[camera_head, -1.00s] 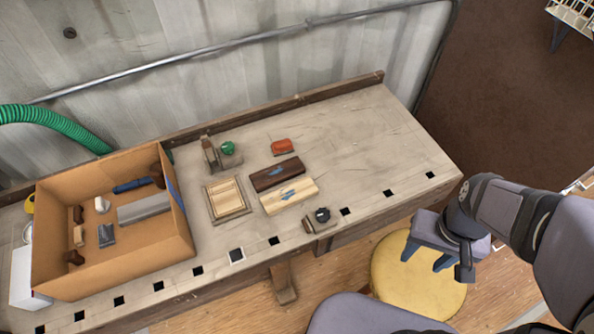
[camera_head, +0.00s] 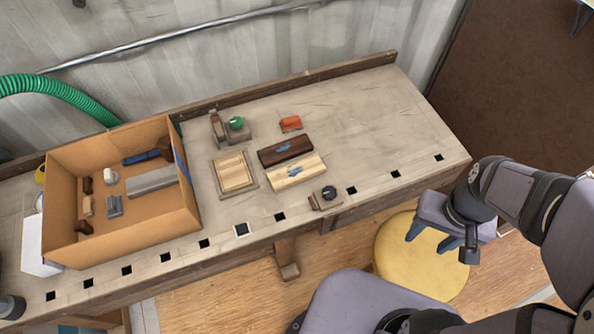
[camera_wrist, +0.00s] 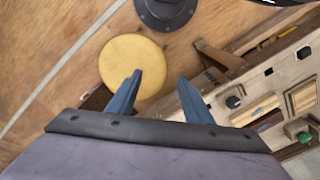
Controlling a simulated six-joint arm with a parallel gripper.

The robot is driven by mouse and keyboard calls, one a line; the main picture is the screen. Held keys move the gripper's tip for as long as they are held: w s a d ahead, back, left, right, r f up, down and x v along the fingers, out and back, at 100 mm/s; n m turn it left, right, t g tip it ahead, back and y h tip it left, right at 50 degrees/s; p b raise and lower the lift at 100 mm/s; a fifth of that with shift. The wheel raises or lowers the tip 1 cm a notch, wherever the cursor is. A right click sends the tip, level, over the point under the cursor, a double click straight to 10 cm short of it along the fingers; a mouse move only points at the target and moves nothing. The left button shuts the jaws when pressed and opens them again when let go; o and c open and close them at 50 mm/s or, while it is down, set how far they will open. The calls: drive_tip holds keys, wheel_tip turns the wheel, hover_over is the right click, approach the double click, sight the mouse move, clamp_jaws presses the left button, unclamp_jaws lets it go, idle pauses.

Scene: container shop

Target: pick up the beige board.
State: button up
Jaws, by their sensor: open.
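A beige board (camera_head: 297,174) with a blue mark lies flat on the workbench, just in front of a dark brown board (camera_head: 285,150). It also shows at the right of the wrist view (camera_wrist: 255,110). A second beige piece, a framed wooden panel (camera_head: 235,173), lies to its left. My gripper (camera_head: 430,238) is open and empty, off the bench's front edge, to the right of and apart from the boards. In the wrist view my gripper (camera_wrist: 160,80) has its two blue fingers spread over the floor and a yellow stool.
A cardboard box (camera_head: 185,220) holding several items stands at the bench's left. A black-knobbed piece (camera_head: 325,197), a green-knobbed piece (camera_head: 235,127) and a red block (camera_head: 290,123) lie near the boards. The bench's right end is clear. The yellow stool (camera_head: 400,260) stands below the gripper.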

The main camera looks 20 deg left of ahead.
drive_tip(key=shift+o, duration=1.3)
drive_tip(key=shift+w, duration=0.1)
drive_tip(key=m+b, duration=0.6)
drive_tip(key=m, duration=0.2)
hover_over(296, 171)
drive_tip(key=f, duration=0.8)
drive_tip(key=shift+w+f, duration=0.1)
drive_tip(key=shift+w, duration=0.15)
drive_tip(key=shift+s+f+p, duration=0.2)
drive_tip(key=shift+f+p, duration=0.95)
drive_tip(key=shift+f, duration=2.5)
